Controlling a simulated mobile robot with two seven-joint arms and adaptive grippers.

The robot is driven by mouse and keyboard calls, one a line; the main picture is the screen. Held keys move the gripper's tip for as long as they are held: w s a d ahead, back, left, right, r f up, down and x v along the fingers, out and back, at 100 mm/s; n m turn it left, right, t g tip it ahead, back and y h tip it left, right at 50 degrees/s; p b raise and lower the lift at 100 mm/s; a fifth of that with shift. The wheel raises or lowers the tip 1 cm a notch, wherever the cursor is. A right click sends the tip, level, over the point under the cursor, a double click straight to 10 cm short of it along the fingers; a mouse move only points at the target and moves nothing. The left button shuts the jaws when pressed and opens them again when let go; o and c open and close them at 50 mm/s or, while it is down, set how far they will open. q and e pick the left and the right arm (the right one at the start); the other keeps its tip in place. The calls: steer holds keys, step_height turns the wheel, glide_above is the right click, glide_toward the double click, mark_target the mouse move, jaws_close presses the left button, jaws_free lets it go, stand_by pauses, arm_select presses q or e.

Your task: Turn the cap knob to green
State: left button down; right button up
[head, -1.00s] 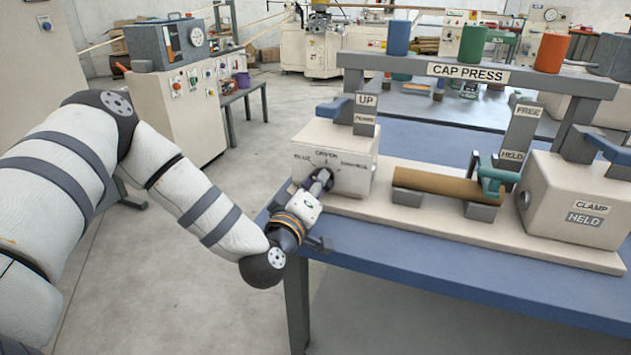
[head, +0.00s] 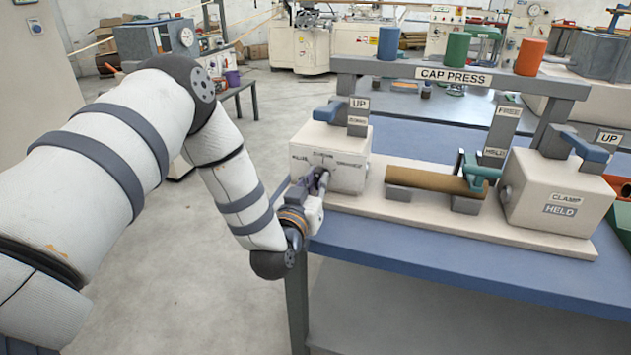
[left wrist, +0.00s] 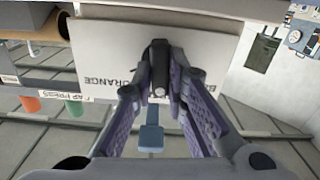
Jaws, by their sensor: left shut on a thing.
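The cap knob is a dark knob on the front face of the left cream box (head: 352,163) of the cap press. My left gripper (head: 319,183) is shut on it. In the left wrist view the two fingers (left wrist: 160,80) close from both sides on the dark knob (left wrist: 159,55). My right gripper is not in view.
Blue, green and orange caps (head: 457,48) stand on the grey rail above. A brown tube (head: 434,180) lies on supports to the right, beside the clamp box (head: 555,195) marked HELD. The blue table's edge (head: 420,258) runs below; open floor lies left.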

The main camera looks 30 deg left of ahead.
arm_select(q)
steer(key=shift+m, duration=0.7)
steer(key=c, duration=1.6)
jaws_free()
steer(key=v, duration=1.2)
